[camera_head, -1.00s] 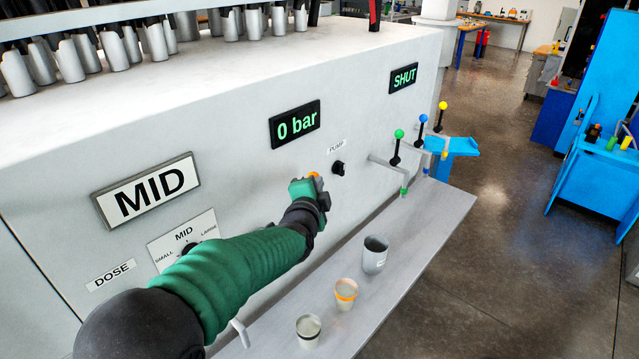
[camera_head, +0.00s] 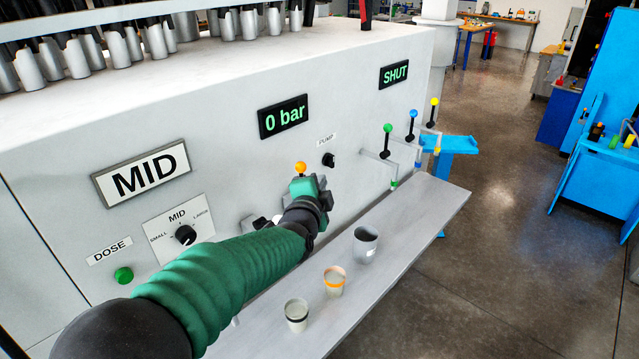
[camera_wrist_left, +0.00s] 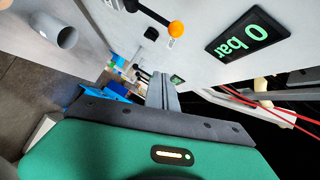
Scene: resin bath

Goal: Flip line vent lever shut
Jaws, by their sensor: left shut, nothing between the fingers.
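An orange-ball lever (camera_head: 300,168) stands on the grey machine panel, with its ball up, just above my left gripper. I take it for the line vent lever, but its label is not readable. In the left wrist view its orange ball (camera_wrist_left: 175,29) and black stem show above the fingers, apart from them. My left gripper (camera_head: 308,186) is shut and empty, close in front of the panel below the ball; its fingers (camera_wrist_left: 162,92) also show in the left wrist view. The lever's base is partly hidden behind the gripper. My right gripper is out of view.
A display (camera_head: 284,116) reads 0 bar, another (camera_head: 394,74) SHUT. A pump knob (camera_head: 328,160) is right of the lever. Green, blue and yellow ball levers (camera_head: 388,128) sit farther right. Three cups (camera_head: 334,281) stand on the grey shelf (camera_head: 420,222); its right end is clear.

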